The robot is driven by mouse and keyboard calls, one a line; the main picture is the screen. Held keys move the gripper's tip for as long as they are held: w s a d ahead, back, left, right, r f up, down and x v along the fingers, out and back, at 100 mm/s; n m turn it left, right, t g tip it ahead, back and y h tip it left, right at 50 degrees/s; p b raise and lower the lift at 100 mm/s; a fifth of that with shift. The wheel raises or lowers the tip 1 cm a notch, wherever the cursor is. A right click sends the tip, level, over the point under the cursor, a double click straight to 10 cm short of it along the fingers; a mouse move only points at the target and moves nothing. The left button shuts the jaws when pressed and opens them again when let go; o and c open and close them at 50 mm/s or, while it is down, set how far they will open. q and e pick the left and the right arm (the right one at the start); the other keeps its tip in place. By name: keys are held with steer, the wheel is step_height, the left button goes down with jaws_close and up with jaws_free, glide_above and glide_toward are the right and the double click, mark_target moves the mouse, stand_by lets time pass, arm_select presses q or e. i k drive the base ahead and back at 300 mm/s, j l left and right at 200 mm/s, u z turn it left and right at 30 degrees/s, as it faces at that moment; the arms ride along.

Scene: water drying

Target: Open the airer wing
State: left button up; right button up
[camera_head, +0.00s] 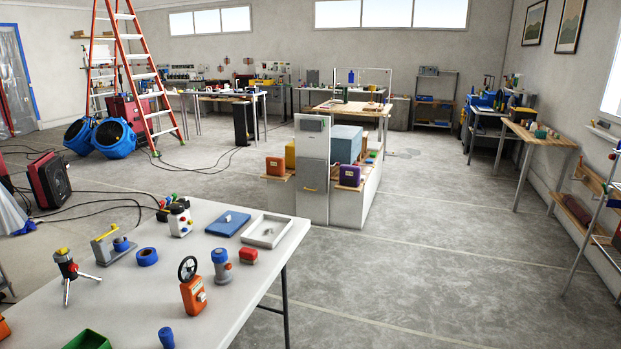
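I cannot make out an airer or its wing for certain in the head view. A thin pale upright frame (389,82) stands at the back worktable, too small to identify. Neither my left nor my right gripper is in view.
A white table (255,285) with several small tools, a blue tray (228,223) and a white tray (266,231) fills the lower left. A grey cabinet block (313,170) stands mid-room. Blue blowers (114,138), an orange ladder (151,75) and cables are left. Floor (440,240) at right is open.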

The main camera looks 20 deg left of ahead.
mark_target(312, 173)
steer(key=i+l, duration=0.1)
steer(key=i, duration=2.75)
steer(key=i+j+u, duration=0.1)
steer(key=i+u, duration=0.2)
steer(key=i, duration=0.35)
steer(key=i+u, duration=0.3)
steer(key=i, duration=0.35)
steer(key=i+l+u, duration=0.3)
steer(key=i, duration=0.3)
steer(key=i+j+u, duration=0.1)
steer(key=i+j, duration=0.2)
steer(key=i+j+u, duration=0.1)
steer(key=i+j, duration=0.2)
steer(key=i, duration=0.25)
steer(key=i+j+u, duration=0.1)
steer(key=i+j, duration=0.15)
steer(key=i, duration=0.2)
